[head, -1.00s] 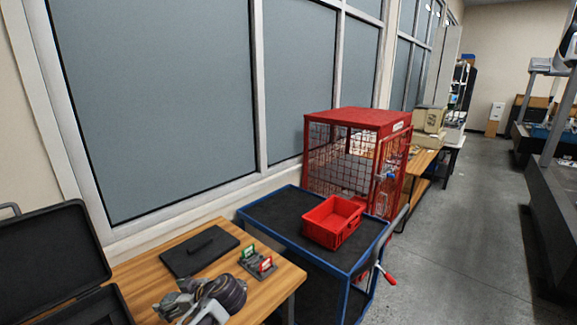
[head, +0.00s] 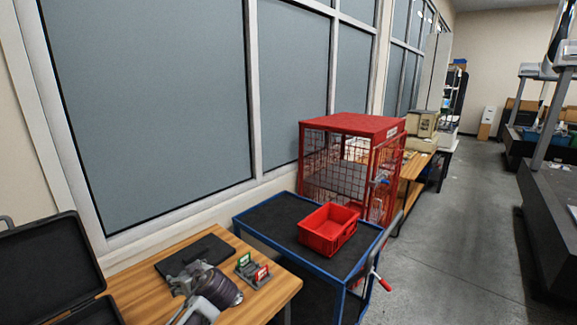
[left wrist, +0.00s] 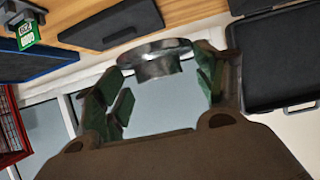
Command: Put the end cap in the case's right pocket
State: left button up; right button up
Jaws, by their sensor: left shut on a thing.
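The end cap (left wrist: 154,58) is a round, shiny metal piece with a narrower hub in the left wrist view. My left gripper (left wrist: 160,88) is shut on it, with a green-padded finger on either side. In the head view my left gripper (head: 180,281) is above the wooden table, in front of the dark flat plate; the cap cannot be made out clearly there. The black case (head: 42,268) lies open at the left edge, left of my gripper, and mostly cut off. It also shows at right in the left wrist view (left wrist: 275,62). Its pockets cannot be told apart. My right gripper is not in view.
The dark plate (head: 213,250) lies on the wooden table (head: 140,287). A small stand with green and red tags (head: 252,270) is right of my gripper. A blue-framed cart (head: 275,221) with a red bin (head: 328,229) and a red cage (head: 352,160) stand beyond.

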pick_arm(q)
jog(key=w+d+r+m+t+h, duration=0.4)
jog(key=d+r+m+h, duration=0.45)
jog(key=d+r, duration=0.25)
jog(key=shift+m+h, duration=0.25)
jog(key=shift+m, duration=0.2)
jog(key=s+f+b, duration=0.1)
jog(key=s+f, duration=0.4)
jog(key=f, duration=0.3)
jog(key=s+a+f+b, duration=0.1)
jog(key=s+f, duration=0.4)
jog(key=f, duration=0.2)
jog(key=s+a+f+b, duration=0.1)
jog(key=s+f, duration=0.5)
jog(key=f, duration=0.2)
jog(key=shift+a+f, duration=0.15)
jog(key=shift+f, duration=0.15)
jog(key=shift+w, duration=0.1)
